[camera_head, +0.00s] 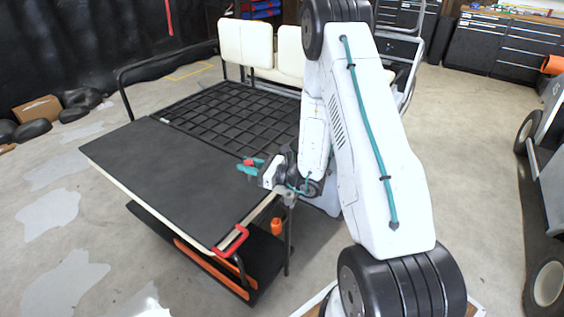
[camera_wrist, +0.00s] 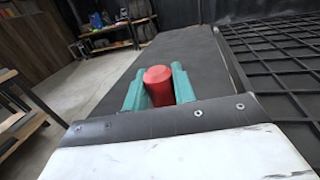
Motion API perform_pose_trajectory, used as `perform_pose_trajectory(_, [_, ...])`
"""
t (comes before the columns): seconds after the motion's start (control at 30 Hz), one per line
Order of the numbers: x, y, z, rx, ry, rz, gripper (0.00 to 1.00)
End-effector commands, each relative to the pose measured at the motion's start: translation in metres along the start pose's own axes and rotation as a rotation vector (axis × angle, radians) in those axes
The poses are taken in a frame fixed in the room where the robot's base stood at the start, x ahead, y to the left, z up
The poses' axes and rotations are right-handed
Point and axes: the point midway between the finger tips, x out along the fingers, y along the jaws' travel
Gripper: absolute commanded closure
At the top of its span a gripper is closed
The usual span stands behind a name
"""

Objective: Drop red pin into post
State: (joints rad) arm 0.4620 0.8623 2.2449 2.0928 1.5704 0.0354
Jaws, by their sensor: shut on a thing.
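My gripper (camera_head: 249,167) has teal fingers and is shut on a red pin. It is held over the dark cart deck, near the deck's right edge. In the wrist view, the red pin (camera_wrist: 158,86) sits between the two teal fingers with its rounded end showing. In the head view the red pin (camera_head: 258,161) shows only as small red bits. A dark upright post (camera_head: 288,243) stands at the cart's right side, just below my wrist, with a grey bracket near its top. The pin is apart from this post. My arm hides part of that area.
An orange piece (camera_head: 277,228) is beside the post. A black grid panel (camera_head: 235,118) and cream seats (camera_head: 246,42) lie behind the deck (camera_head: 165,165). Open floor (camera_head: 50,165) is at left.

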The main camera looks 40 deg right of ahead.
Motion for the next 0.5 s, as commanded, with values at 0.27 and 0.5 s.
perform_pose_trajectory(0.27, [-0.096,-0.037,0.01,-0.005,0.009,0.092,0.97])
perform_pose_trajectory(0.5, [-0.122,-0.04,0.012,-0.005,0.017,0.126,0.97])
